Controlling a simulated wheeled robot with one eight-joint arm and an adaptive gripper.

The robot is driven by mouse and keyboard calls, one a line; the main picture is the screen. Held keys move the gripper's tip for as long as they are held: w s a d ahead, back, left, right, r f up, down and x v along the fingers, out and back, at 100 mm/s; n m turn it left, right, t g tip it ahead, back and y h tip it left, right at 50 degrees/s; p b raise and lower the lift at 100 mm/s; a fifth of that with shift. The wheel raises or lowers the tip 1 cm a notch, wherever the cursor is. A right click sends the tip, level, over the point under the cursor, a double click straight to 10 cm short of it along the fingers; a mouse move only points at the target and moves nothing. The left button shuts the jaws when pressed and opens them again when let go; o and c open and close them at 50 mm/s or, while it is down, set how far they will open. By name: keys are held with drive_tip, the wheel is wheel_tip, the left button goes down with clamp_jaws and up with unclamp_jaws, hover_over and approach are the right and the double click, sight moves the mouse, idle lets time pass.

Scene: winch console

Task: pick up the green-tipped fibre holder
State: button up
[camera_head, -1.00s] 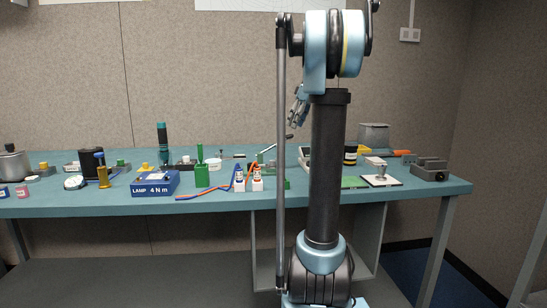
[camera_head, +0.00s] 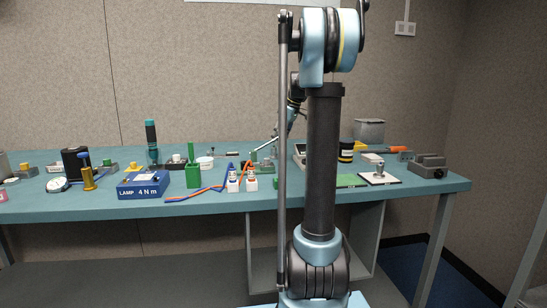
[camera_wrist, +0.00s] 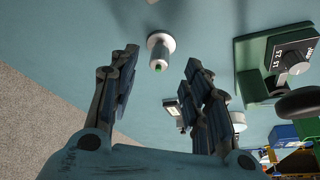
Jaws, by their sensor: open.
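A white, round-flanged holder with a green tip (camera_wrist: 160,50) stands out from the teal bench surface in the wrist view. It lies between and just beyond the two fingers of my gripper (camera_wrist: 161,59). The fingers are spread apart and nothing is held between them. The holder appears apart from both fingers. I cannot make out the holder in that view.
A green box with a black dial plate (camera_wrist: 291,58) is right of the fingers in the wrist view. In the head view, the bench (camera_head: 400,196) carries a blue lamp box (camera_head: 144,185), a green block (camera_head: 193,174), two white-labelled bottles and a grey clamp (camera_head: 428,168).

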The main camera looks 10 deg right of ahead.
sight(274, 148)
drive_tip(key=shift+x, duration=3.15)
drive_tip(key=shift+r, duration=0.1)
clamp_jaws()
